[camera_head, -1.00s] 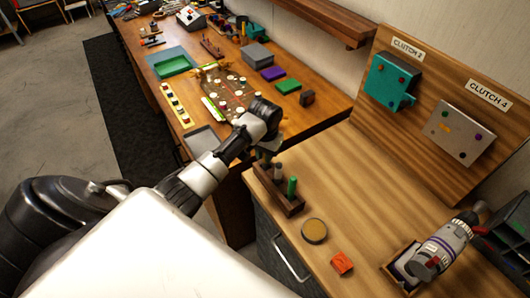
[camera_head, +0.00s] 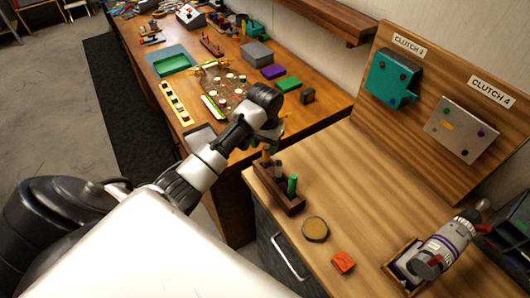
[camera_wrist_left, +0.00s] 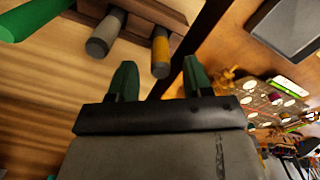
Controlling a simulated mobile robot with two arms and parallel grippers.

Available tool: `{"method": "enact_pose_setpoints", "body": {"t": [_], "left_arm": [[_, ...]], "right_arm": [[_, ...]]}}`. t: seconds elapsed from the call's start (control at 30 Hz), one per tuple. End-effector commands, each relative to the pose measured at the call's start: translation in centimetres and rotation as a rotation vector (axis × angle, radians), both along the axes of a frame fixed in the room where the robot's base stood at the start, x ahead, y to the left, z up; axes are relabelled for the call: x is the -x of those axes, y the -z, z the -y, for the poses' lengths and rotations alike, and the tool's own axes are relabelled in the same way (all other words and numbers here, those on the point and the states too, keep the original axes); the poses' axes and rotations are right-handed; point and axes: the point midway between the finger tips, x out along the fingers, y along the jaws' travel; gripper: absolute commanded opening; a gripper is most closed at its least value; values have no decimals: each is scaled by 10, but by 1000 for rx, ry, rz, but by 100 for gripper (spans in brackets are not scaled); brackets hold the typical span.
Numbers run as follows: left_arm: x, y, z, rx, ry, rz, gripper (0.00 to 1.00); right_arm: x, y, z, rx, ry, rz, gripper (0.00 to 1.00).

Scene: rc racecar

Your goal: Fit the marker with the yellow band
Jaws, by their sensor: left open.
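The marker with the yellow band (camera_wrist_left: 160,52) stands in a dark wooden rack (camera_head: 291,206) on the near wooden counter. In the head view this marker (camera_head: 266,157) is partly hidden below my left gripper (camera_head: 268,141). A grey marker (camera_wrist_left: 104,36) and a green marker (camera_wrist_left: 38,16) stand beside it in the rack. In the left wrist view my left gripper (camera_wrist_left: 160,78) is open with green fingertips. The yellow-banded marker's dark end appears in line with the gap between the fingers. I cannot tell how far apart they are. My right gripper is not in view.
A round tan-topped tin (camera_head: 315,230) and an orange block (camera_head: 343,262) lie right of the rack. A drill-like tool (camera_head: 446,245) sits in a wooden holder. A board carries teal (camera_head: 390,82) and grey (camera_head: 462,130) plates. The counter behind the rack is clear.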

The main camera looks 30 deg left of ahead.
Motion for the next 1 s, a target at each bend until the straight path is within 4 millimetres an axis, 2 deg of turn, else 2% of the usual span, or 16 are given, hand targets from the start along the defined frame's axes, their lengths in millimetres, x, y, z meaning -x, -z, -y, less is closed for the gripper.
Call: {"method": "enact_pose_setpoints", "body": {"t": [0.2, 0.33, 0.5, 1.0], "left_arm": [[0, -42, 0, -2, 0, 4, 50], [0, -63, -1, -3, 0, 1, 50], [0, -69, 0, -1, -1, -1, 50], [0, -68, 0, 0, 0, -1, 50]], "right_arm": [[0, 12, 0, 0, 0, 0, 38], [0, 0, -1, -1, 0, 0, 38], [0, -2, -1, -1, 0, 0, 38], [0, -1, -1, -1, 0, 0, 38]]}}
